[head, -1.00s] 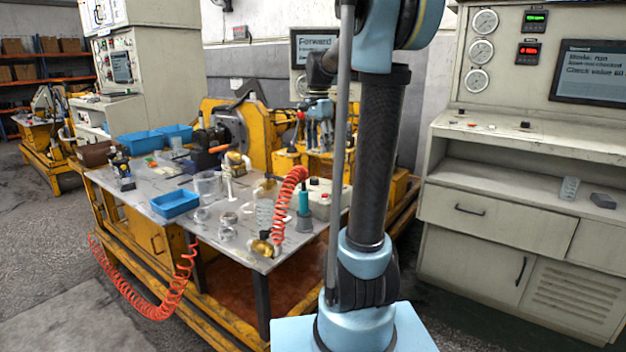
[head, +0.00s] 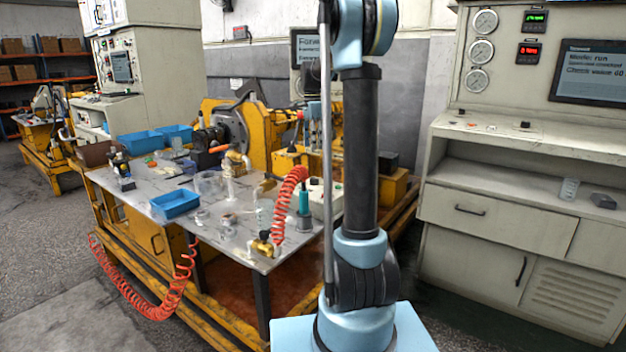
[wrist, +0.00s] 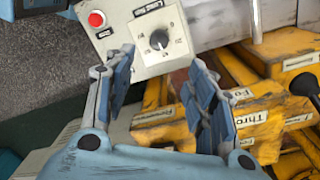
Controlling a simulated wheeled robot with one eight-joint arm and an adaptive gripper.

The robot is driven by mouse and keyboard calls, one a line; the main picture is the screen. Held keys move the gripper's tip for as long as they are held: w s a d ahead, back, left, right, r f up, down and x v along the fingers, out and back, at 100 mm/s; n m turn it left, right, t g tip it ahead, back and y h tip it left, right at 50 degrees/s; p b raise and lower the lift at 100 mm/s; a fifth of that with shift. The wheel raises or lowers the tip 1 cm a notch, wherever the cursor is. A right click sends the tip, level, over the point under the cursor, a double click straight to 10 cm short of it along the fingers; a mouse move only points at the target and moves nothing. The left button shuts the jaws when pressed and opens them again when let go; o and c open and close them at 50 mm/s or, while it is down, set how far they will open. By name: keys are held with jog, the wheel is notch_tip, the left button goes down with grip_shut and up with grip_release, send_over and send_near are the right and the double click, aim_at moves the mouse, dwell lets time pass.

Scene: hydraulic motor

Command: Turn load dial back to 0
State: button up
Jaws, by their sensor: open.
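The load dial (wrist: 158,39) is a dark round knob with a light pointer mark on a pale control box (wrist: 145,55). A label above it seems to read "Load". My gripper (wrist: 160,65) is open and empty in the wrist view. Its fingers are spread below the dial on either side and do not visibly touch it. In the head view the control box (head: 327,198) stands at the table's right end, partly behind my arm; the dial cannot be made out.
Yellow labelled parts (wrist: 255,120) and a black knob (wrist: 305,84) lie right of my gripper in the wrist view. A coiled red hose (head: 289,196) rises near the box. The metal table (head: 150,182) carries several loose parts and a blue tray (head: 175,204).

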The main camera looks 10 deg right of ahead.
aim_at(314, 178)
jog(key=f, duration=1.4)
jog(key=shift+s+d+f, duration=0.1)
jog(key=shift+s+f, duration=0.1)
jog(key=shift+s, duration=0.2)
jog(key=c, duration=1.1)
